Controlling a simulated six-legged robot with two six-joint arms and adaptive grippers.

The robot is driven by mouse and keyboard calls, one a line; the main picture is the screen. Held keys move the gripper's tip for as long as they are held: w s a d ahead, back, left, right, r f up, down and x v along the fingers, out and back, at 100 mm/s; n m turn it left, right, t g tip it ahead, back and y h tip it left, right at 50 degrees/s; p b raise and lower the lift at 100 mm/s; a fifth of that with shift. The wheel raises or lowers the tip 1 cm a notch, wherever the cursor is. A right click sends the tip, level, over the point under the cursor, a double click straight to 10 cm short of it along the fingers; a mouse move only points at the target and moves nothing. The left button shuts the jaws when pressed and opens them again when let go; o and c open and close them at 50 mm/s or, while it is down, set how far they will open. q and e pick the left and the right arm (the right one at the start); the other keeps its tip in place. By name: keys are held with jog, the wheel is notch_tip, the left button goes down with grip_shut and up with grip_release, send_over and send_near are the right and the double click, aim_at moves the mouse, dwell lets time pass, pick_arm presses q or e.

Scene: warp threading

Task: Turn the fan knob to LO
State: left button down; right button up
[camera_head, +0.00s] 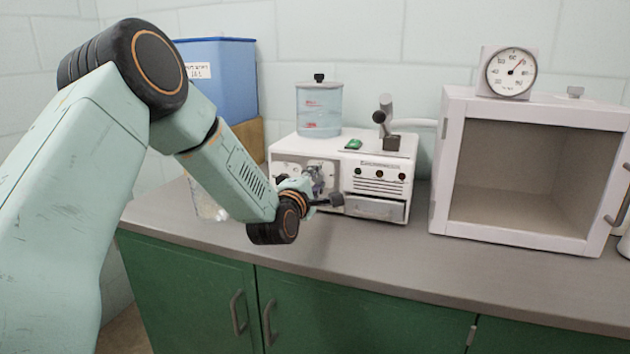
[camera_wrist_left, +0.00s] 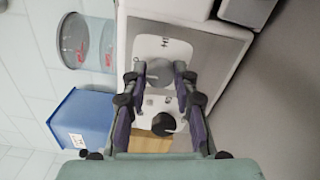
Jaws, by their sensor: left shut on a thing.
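A white bench machine (camera_head: 290,147) stands on the counter, with a knob panel at the left of its front. In the left wrist view, a grey round knob (camera_wrist_left: 160,72), which I take as the fan knob, sits on the white panel (camera_wrist_left: 178,48) beside a small mark that looks like "HI". My left gripper (camera_wrist_left: 158,76) has its fingers on both sides of this knob and is shut on it. A black knob (camera_wrist_left: 163,124) sits closer to the palm, between the fingers. In the head view the left gripper (camera_head: 325,192) partly hides the panel. My right gripper is not in view.
A clear water tank (camera_head: 319,108) stands on the machine, and a blue bin (camera_head: 222,75) is behind my arm. A white open-fronted cabinet (camera_head: 447,165) with a dial gauge (camera_head: 511,72) stands at right. The grey counter (camera_head: 390,250) is bare in front.

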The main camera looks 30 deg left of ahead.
pick_arm(q)
jog(key=c, duration=1)
grip_release()
jog(key=shift+c, duration=0.2)
jog(key=shift+s, duration=0.1)
jog(key=v, duration=1.1)
jog(key=shift+s+d, duration=0.2)
jog(key=shift+s, duration=0.15)
